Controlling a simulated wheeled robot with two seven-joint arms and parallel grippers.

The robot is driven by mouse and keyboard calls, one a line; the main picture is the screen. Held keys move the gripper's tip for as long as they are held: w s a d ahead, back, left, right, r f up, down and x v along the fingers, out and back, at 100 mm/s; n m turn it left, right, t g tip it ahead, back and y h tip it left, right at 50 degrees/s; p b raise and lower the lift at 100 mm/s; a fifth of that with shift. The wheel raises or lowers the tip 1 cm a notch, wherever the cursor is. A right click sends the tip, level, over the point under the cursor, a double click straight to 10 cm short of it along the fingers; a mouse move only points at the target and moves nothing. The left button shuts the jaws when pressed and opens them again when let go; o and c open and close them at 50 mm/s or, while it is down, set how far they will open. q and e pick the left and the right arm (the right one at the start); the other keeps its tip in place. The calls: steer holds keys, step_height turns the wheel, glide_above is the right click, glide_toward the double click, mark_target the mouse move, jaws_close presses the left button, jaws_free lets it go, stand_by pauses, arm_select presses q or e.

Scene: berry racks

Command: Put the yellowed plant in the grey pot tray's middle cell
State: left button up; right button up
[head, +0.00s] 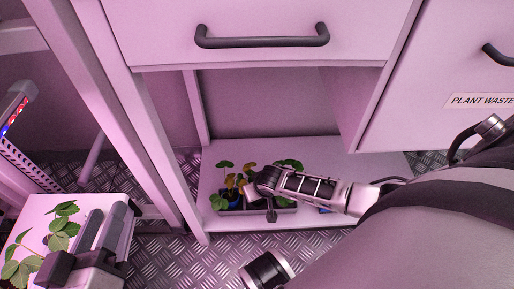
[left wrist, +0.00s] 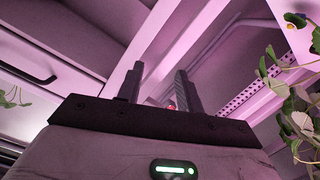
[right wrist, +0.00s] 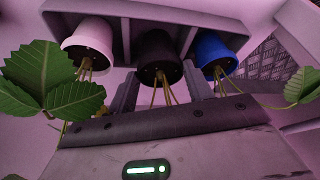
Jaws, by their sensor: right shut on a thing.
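The yellowed plant (head: 241,181) shows orange-brown leaves beside my right gripper (head: 262,187) in the head view. The grey pot tray (head: 285,210) stands on the low shelf, partly hidden by my right arm. The right wrist view shows its grey wall (right wrist: 150,10) and three pots in a row: white (right wrist: 90,42), black (right wrist: 155,55) and blue (right wrist: 213,50). The black pot is in the middle, between the fingers of my right gripper (right wrist: 158,88), which is shut on it. Its leaves are hidden there. My left gripper (left wrist: 158,88) is open and empty.
A drawer (head: 260,35) overhangs the low shelf (head: 320,150). An upright post (head: 150,130) stands left of it. The "PLANT WASTE" front (head: 480,100) is at right.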

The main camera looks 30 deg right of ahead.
steer(key=shift+f, duration=0.6)
arm_select(q)
steer(key=shift+d+r+h, duration=0.15)
steer(key=shift+r+h, duration=0.1)
steer(key=shift+h, duration=0.05)
arm_select(e)
steer(key=shift+r, duration=0.1)
steer(key=shift+f, duration=0.2)
steer(key=o, duration=1)
steer(key=shift+r, duration=0.1)
arm_select(q)
steer(key=f+y+p, duration=0.1)
steer(key=p, duration=0.1)
steer(key=a+m+g+y+p, duration=0.1)
steer(key=p, duration=0.1)
steer(key=a+f+p, duration=0.1)
steer(key=p, duration=0.2)
steer(key=shift+s+f+m+g+y, duration=0.25)
steer(key=shift+f+m+g+y, duration=0.05)
steer(key=shift+f+g+y, duration=0.1)
arm_select(e)
steer(key=v, duration=1.2)
steer(key=shift+r, duration=0.1)
